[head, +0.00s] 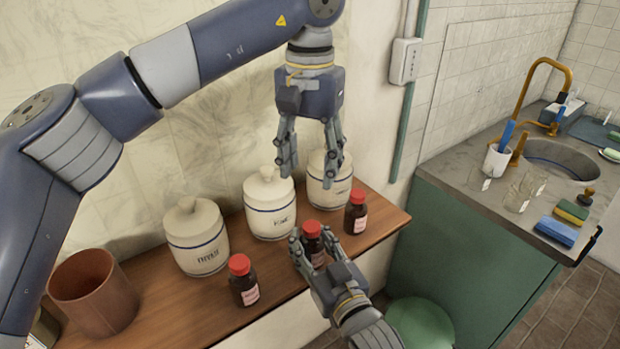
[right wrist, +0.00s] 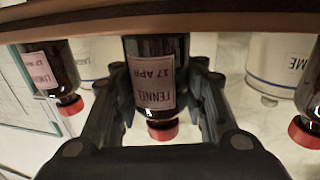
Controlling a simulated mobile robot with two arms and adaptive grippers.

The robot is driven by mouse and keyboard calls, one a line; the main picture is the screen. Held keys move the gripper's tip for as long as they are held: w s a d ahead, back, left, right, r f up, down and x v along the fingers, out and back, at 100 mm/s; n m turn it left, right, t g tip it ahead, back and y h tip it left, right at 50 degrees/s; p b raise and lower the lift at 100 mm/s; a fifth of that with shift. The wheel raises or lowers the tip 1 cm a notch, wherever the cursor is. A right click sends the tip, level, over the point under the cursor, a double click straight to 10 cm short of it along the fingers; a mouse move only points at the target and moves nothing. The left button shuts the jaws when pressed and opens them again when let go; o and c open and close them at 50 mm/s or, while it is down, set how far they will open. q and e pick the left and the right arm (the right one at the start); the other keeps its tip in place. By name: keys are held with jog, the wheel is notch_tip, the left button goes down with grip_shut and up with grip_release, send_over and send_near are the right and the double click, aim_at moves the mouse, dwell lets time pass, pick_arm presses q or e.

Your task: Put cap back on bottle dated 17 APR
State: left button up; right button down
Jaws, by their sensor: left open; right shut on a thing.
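The bottle dated 17 APR (right wrist: 158,75) is dark brown and labelled FENNEL; the right wrist view shows it upside down. It stands upright in the middle of the wooden shelf in the head view (head: 312,248). A red cap (head: 311,228) sits at its top; whether it is fully seated I cannot tell. My right gripper (head: 312,241) is shut on this bottle, one finger on each side. My left gripper (head: 310,175) is open and empty, pointing down above the bottle and its cap.
Red-capped bottles stand left (head: 243,284) and right (head: 355,215) on the shelf (head: 185,322). Behind are three lidded cream jars (head: 195,238) (head: 269,205) (head: 328,182). A brown pot (head: 95,292) is far left. A sink counter (head: 480,185) and green bin (head: 418,325) are right.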

jog(key=c, duration=0.9)
grip_release()
jog(key=v, duration=1.2)
